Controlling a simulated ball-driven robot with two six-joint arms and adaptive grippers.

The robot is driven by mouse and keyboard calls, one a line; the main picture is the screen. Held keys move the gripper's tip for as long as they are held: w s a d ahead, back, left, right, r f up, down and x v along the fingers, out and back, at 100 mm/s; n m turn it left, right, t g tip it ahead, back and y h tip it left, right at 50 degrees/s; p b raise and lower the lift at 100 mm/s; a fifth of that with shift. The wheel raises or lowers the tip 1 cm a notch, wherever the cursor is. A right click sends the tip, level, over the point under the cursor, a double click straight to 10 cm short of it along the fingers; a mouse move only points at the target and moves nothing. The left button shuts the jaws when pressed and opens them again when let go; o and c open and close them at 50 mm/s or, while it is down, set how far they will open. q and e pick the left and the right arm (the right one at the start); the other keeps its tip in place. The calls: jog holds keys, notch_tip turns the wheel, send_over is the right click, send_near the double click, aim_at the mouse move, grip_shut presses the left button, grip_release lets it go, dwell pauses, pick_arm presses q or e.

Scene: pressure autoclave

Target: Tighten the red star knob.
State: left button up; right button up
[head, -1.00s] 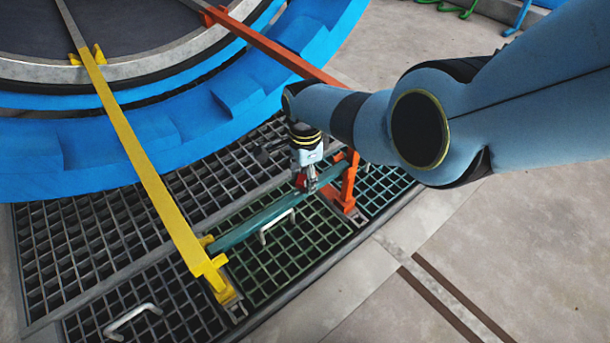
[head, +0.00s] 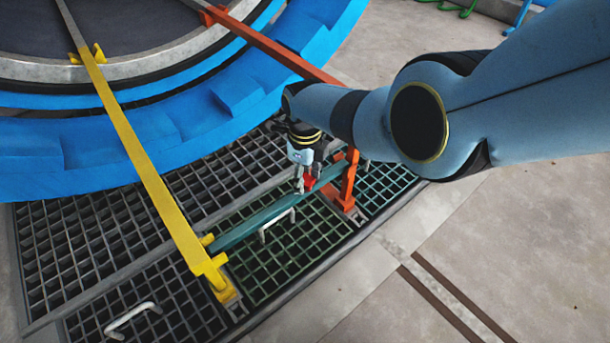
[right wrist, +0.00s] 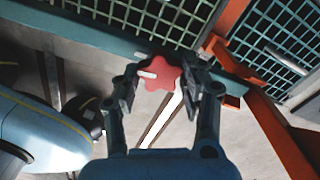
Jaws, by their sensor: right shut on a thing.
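The red star knob (right wrist: 158,77) sits by the teal rail and has a white mark on its face. My right gripper (right wrist: 165,85) has a finger on each side of the knob and is shut on it. In the head view the knob (head: 309,181) shows as a small red patch beside the fingers of my right gripper (head: 306,184). The teal rail (head: 245,228) runs from the yellow bar to the orange post. My left gripper is not in view.
A yellow bar (head: 150,170) and an orange bar (head: 270,47) slope down from the large blue ring (head: 235,95). An orange post (head: 348,180) stands close to the right of the knob. Floor grating (head: 290,255) with white handles lies below. Bare concrete (head: 510,240) is at the right.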

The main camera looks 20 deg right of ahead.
aim_at(305, 180)
jog(key=shift+m, duration=0.6)
jog(key=o, duration=1.2)
notch_tip(305, 180, up, 12)
dwell(0.3)
